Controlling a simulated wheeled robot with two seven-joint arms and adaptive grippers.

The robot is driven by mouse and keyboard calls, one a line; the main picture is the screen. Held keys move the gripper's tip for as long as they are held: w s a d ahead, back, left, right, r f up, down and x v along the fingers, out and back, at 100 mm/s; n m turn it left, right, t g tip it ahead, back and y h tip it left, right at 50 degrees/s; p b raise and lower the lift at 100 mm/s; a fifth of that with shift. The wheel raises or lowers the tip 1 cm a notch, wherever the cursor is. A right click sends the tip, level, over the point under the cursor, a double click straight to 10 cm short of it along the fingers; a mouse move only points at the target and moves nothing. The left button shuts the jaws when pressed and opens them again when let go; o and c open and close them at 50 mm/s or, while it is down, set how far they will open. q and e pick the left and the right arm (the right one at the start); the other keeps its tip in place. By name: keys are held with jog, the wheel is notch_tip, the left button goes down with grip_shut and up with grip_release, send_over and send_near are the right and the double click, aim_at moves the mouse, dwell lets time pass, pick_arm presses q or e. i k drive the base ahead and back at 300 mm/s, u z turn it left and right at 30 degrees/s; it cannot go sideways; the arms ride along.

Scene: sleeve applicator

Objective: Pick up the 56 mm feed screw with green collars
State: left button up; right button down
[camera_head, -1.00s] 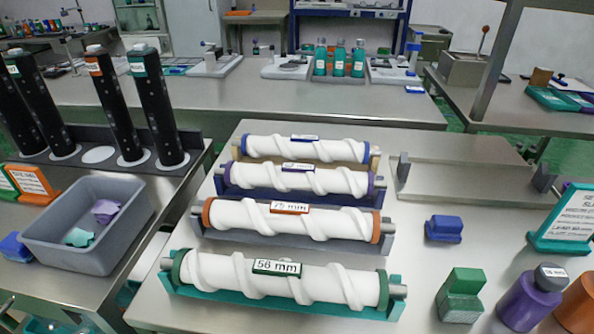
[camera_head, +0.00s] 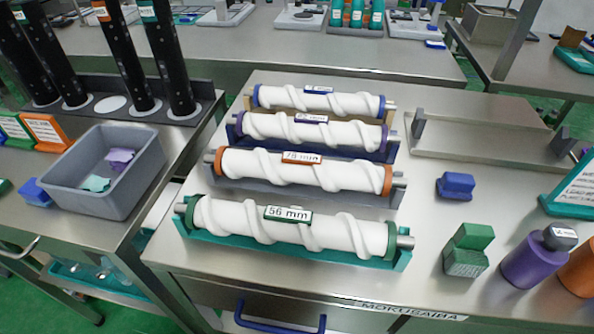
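The 56 mm feed screw (camera_head: 335,233) is a white spiral roller with green collars, a green "56 mm" label and metal shaft ends. It lies in a teal cradle (camera_head: 300,253), nearest the front edge of the steel table, slightly slanted down to the right. Behind it lie the 75 mm screw with orange collars (camera_head: 345,177), a screw with purple collars (camera_head: 345,135) and a screw with blue collars (camera_head: 345,103), each in its own cradle. Neither of my grippers shows in the head view.
To the right are a blue block (camera_head: 455,186), green blocks (camera_head: 467,250), a purple bottle (camera_head: 530,262) and an empty cradle (camera_head: 480,150). At left stand a grey bin (camera_head: 138,196) and several black columns (camera_head: 168,60). A blue drawer handle (camera_head: 278,324) sits below the front edge.

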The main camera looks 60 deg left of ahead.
aim_at(269, 225)
jog(key=u, duration=0.75)
jog(key=i, duration=0.2)
jog(key=u, duration=0.15)
